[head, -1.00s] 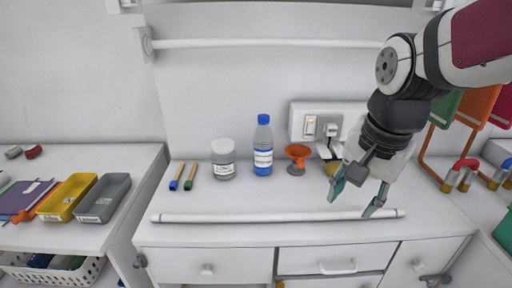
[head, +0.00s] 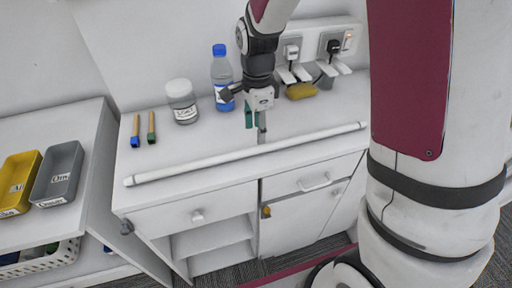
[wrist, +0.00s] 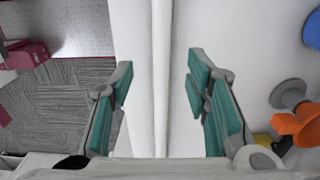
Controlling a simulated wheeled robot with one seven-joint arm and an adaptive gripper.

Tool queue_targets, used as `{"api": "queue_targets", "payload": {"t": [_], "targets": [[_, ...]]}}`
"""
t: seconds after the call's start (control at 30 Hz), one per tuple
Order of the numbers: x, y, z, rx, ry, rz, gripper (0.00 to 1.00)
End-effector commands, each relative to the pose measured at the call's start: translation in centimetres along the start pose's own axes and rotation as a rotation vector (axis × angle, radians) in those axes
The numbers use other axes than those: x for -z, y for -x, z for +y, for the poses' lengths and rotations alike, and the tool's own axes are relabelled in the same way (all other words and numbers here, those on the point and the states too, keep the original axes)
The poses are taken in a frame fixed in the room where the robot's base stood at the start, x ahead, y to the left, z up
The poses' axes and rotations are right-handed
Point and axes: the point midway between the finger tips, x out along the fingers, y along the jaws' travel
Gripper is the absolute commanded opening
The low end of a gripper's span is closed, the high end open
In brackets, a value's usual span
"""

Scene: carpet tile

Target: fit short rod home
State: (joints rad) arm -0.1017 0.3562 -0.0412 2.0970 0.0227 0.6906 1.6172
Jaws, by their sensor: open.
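A long white rod (head: 210,163) lies along the front of the white counter. It also runs upright through the wrist view (wrist: 160,70). I cannot tell whether it is the short rod that the task names. My gripper (head: 256,128) points down at the rod's middle part in the head view. In the wrist view my gripper (wrist: 158,75) is open, with its teal fingers on either side of the rod and a gap to each. Nothing is held. How far the fingertips are above the counter is hard to tell.
Behind the rod stand a blue-capped bottle (head: 222,80), a white-lidded jar (head: 182,100) and two markers (head: 143,129). A yellow sponge (head: 301,91) lies near the wall sockets (head: 318,45). An orange funnel (wrist: 297,126) shows right of my gripper in the wrist view.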

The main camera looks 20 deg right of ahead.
Motion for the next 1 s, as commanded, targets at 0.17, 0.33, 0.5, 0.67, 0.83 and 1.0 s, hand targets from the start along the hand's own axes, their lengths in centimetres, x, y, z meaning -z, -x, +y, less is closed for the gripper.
{"api": "queue_targets", "payload": {"t": [0.17,0.33,0.5,0.67,0.83,1.0], "targets": [[0.1,-2.0,0.0,0.0,0.0,0.0,0.43],[0.1,-3.0,0.0,-0.001,0.0,0.0,0.43],[0.2,-5.1,-0.1,-0.002,0.0,0.0,0.43],[0.2,-7.0,-0.2,-0.001,0.0,0.0,0.43],[0.1,-7.6,-0.2,0.002,0.002,0.0,0.43],[0.1,-7.6,-0.3,0.002,0.001,0.0,0.41]]}}
